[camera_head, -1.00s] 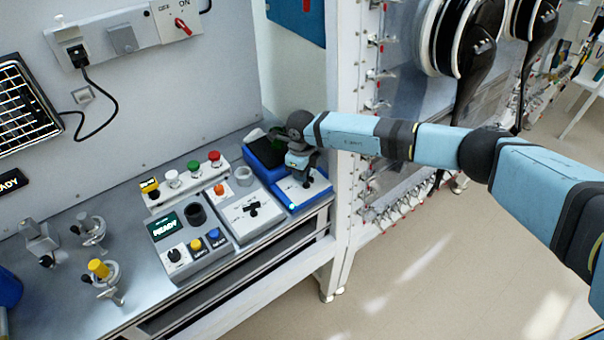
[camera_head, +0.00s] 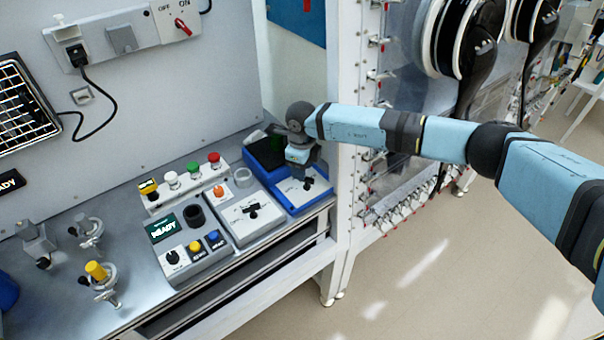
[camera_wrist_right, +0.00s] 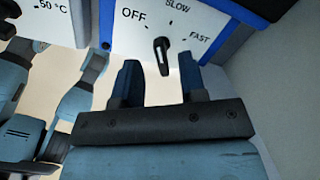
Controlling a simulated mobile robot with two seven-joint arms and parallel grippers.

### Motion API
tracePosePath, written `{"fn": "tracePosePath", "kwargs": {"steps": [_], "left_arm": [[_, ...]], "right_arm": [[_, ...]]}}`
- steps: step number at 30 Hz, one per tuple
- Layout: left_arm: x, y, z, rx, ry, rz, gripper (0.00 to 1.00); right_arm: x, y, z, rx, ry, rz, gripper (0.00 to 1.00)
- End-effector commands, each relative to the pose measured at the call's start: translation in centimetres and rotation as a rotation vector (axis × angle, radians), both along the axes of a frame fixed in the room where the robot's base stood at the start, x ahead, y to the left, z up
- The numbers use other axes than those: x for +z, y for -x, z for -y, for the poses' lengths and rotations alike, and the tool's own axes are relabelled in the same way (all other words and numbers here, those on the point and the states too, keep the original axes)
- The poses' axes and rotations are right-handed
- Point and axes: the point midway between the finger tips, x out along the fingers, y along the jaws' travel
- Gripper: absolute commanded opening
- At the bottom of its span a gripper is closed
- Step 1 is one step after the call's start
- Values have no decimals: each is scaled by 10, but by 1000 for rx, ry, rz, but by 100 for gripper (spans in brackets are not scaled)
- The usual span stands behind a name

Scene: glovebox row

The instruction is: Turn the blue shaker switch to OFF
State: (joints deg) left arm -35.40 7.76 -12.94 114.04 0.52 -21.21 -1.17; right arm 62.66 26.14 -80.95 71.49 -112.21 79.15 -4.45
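The blue shaker (camera_head: 272,162) stands at the right end of the bench, with a white front panel (camera_head: 318,186) and a dark rotary switch (camera_head: 308,182). In the right wrist view the switch (camera_wrist_right: 161,55) is a black knob with a white mark, among the labels OFF, SLOW and FAST; I cannot tell for sure which label it points at. My right gripper (camera_wrist_right: 160,82) is open, its two fingers on either side of and just short of the knob, apparently not touching it. In the head view my right gripper (camera_head: 299,160) hangs over the shaker. My left gripper is not in view.
Left of the shaker is a grey-white device (camera_head: 240,220) with its own black knob, then a READY box (camera_head: 190,250) with buttons. A white frame post (camera_head: 350,200) stands close on the right. Clamps with a yellow knob (camera_head: 96,270) are at the left.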

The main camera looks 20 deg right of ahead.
Motion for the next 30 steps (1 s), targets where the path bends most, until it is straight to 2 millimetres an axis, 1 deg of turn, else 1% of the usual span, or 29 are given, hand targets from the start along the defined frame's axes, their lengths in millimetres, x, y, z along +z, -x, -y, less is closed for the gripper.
{"fn": "tracePosePath", "kwargs": {"steps": [3,9,12,15,18,21,30], "left_arm": [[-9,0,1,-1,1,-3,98],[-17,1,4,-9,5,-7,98],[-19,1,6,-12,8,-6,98],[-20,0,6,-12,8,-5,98],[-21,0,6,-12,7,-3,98],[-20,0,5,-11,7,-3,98],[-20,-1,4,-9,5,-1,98]], "right_arm": [[27,-1,1,0,1,4,38],[72,-1,1,0,0,4,38],[89,-1,1,0,0,4,38],[102,0,0,0,1,2,38],[109,0,0,1,0,1,38],[111,0,0,0,1,1,38],[111,0,0,0,1,1,38]]}}
